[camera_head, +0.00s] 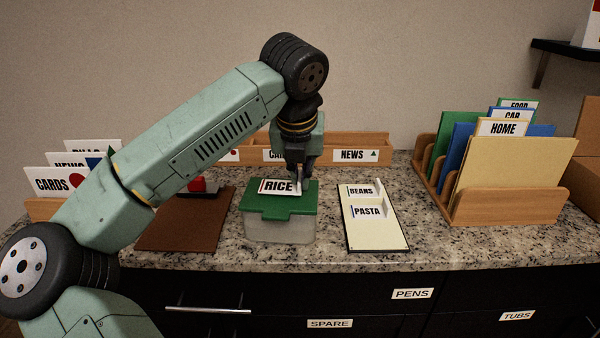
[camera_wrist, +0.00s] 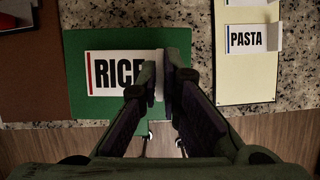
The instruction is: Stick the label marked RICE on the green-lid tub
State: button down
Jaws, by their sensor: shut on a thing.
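My gripper (camera_head: 299,184) points down over the lid and is shut on the label's right end. In the wrist view the fingers (camera_wrist: 160,78) pinch a tab beside the word RICE (camera_wrist: 118,72), hiding part of the last letter. The green lid (camera_wrist: 78,100) lies beneath.
A cream board (camera_head: 390,236) right of the tub holds BEANS (camera_head: 361,191) and PASTA (camera_head: 367,212) labels. A brown mat (camera_head: 180,232) lies left, with a red-and-black object (camera_head: 198,187) behind. A wooden file rack (camera_head: 500,208) stands right.

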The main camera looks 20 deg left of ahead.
jog(key=shift+f+b, duration=0.5)
jog(key=shift+f, duration=0.05)
dwell(0.5)
jog(key=c, duration=1.7)
grip_release()
jog(key=shift+r, duration=0.15)
jog(key=shift+r+p, duration=1.85)
jog(key=shift+r, duration=1.05)
